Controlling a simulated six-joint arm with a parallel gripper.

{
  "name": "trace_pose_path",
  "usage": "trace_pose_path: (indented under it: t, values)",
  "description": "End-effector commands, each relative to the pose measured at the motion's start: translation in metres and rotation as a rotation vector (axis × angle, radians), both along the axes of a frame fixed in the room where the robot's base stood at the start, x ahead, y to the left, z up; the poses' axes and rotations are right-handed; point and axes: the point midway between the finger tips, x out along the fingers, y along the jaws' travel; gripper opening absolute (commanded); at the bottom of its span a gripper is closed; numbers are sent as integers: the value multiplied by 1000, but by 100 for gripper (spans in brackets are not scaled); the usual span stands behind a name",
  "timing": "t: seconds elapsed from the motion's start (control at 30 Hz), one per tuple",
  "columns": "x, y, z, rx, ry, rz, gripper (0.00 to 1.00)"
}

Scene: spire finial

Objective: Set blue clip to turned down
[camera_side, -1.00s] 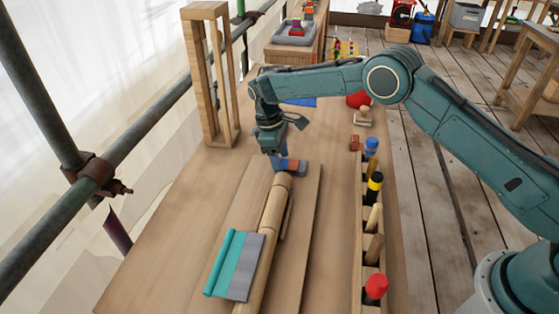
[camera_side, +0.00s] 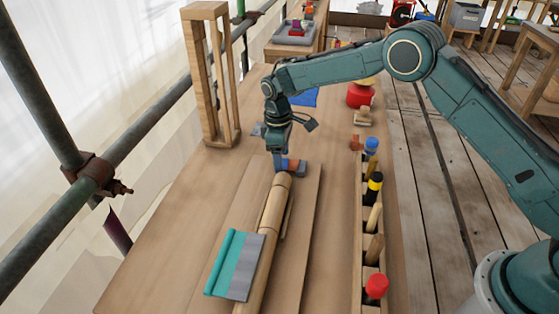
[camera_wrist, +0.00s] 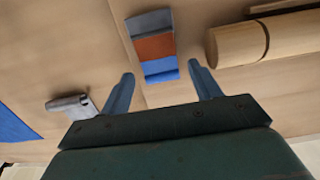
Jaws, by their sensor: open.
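A small banded piece lies on the bench past the end of the wooden spindle; it has a grey end, an orange-brown middle and a blue end, the blue clip (camera_wrist: 160,70). In the side view its orange band (camera_side: 292,165) shows beside my fingers, which partly hide the blue end. My gripper (camera_wrist: 163,82) is open, with one finger on each side of the blue end and visible gaps between. Whether the fingertips touch the bench cannot be told. The turned wooden spindle (camera_side: 268,225) lies along the boards and shows at right in the wrist view (camera_wrist: 265,38).
A teal and grey sheet (camera_side: 236,265) lies against the spindle's near end. A tool rack (camera_side: 365,220) runs along the right edge. A wooden frame (camera_side: 222,80) stands at back left. A small grey object (camera_wrist: 70,104) and a blue cloth (camera_wrist: 15,128) lie nearby.

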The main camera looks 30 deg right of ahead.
Motion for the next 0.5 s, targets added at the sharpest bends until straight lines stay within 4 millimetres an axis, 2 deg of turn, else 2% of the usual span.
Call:
trace_pose_path:
  t: [0.17,0.5]
  values:
    - [-3,-1,5,53,-47,-3,63]
    - [-1,0,54,52,-51,-1,63]
